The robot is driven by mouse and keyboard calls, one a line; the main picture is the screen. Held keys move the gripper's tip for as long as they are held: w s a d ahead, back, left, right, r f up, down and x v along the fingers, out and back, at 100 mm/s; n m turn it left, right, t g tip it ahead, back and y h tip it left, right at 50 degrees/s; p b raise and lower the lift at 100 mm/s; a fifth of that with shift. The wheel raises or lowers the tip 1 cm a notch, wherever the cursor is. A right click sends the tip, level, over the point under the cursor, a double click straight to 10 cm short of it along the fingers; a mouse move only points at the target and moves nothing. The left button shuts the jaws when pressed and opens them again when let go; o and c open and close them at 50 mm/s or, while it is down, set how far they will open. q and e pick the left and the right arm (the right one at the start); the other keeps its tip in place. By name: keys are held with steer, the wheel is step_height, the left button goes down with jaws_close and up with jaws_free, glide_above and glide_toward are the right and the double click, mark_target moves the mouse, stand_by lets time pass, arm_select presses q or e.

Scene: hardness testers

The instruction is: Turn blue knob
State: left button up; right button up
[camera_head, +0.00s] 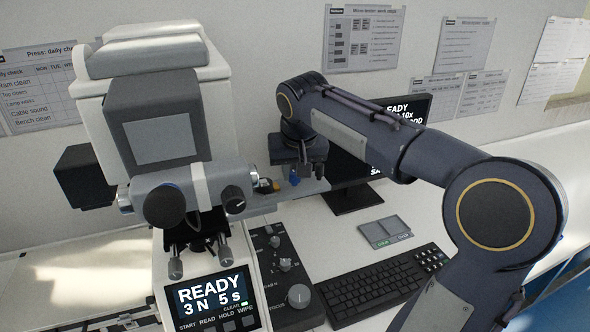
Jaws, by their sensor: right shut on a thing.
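The hardness tester (160,75) stands at the left, white and grey, with a lit screen (213,299) reading READY, 3 N, 5 s. My right arm comes in from the right and reaches over the desk, with the gripper pointing down. My left gripper is not in view.
A control panel with a grey dial (299,296) sits right of the screen. A keyboard (390,288), a small grey pad (384,231) and a monitor (352,178) stand on the white bench, under or behind my right arm. Paper sheets hang on the wall.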

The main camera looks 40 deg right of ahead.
steer(key=shift+n, duration=0.3)
steer(key=n+y, duration=0.1)
steer(key=n, duration=0.1)
steer(key=n+y+p, duration=0.1)
steer(key=n, duration=0.2)
steer(key=shift+d+r+n+t, duration=0.2)
steer(key=shift+n+t, duration=0.1)
steer(key=shift+t, duration=0.1)
steer(key=n+y+p, duration=0.1)
steer(key=n, duration=0.1)
steer(key=n+y+p, duration=0.1)
steer(key=n, duration=0.2)
steer(key=shift+d+g, duration=0.15)
steer(key=shift+g, duration=0.15)
steer(key=n+y+p, duration=0.1)
steer(key=n, duration=0.2)
steer(key=n+g+p, duration=0.1)
steer(key=n, duration=0.1)
steer(key=shift+w+d+n+y, duration=0.1)
steer(key=shift+w+n+y, duration=0.05)
steer(key=shift+n+y, duration=0.25)
steer(key=n+g+p, duration=0.1)
steer(key=n, duration=0.1)
steer(key=n+g+p, duration=0.1)
steer(key=n, duration=0.2)
steer(key=shift+w+f+n+g+y, duration=0.1)
steer(key=shift+w+n+g+y, duration=0.05)
steer(key=shift+n+g+y, duration=0.2)
steer(key=o, duration=1)
